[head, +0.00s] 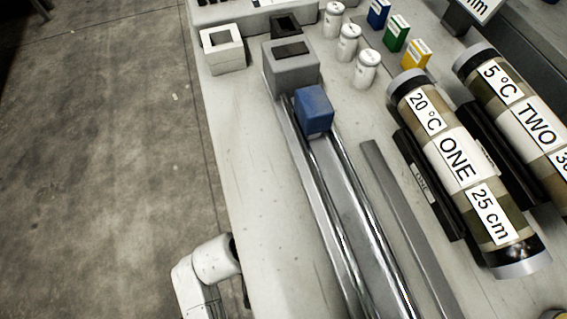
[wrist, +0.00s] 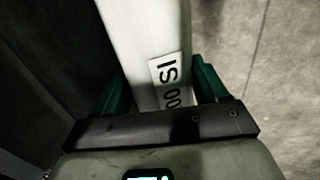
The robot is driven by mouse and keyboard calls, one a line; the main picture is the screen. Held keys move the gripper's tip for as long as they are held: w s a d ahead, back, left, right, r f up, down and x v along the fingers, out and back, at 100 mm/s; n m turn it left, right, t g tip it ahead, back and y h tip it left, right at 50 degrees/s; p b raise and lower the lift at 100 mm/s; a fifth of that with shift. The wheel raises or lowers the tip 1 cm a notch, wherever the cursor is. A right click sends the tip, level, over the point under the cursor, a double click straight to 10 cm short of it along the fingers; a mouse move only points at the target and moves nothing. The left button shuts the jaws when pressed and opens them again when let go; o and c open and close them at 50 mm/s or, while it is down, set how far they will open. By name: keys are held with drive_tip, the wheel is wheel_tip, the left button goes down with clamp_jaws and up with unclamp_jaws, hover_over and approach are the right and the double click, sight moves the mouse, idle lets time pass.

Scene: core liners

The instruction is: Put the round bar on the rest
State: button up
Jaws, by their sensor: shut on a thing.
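My gripper (wrist: 160,78) shows in the wrist view, its green fingers shut on a pale bar (wrist: 143,35). The bar runs up out of the picture between the fingers and carries a white label with black letters, partly cut off. Whether its section is round I cannot tell. Neither the gripper nor the held bar shows in the head view. I cannot tell for sure which thing is the rest.
Two shiny rails (head: 375,224) run along the bench with a blue block (head: 314,110) and a grey block (head: 291,69). A grey strip (head: 402,214) lies beside them. Labelled core liners ONE (head: 470,185) and TWO (head: 519,110) lie at right. Bare floor (head: 110,150) is at left.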

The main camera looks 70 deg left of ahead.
drive_tip(key=w, duration=0.3)
drive_tip(key=shift+w+d, duration=0.1)
drive_tip(key=shift+w, duration=0.2)
drive_tip(key=w, duration=0.2)
drive_tip(key=w+f+b, duration=0.1)
drive_tip(key=w, duration=0.1)
drive_tip(key=shift+d, duration=0.2)
drive_tip(key=shift+f, duration=0.2)
drive_tip(key=o, duration=1.5)
drive_tip(key=shift+f, duration=0.15)
drive_tip(key=shift+c, duration=0.2)
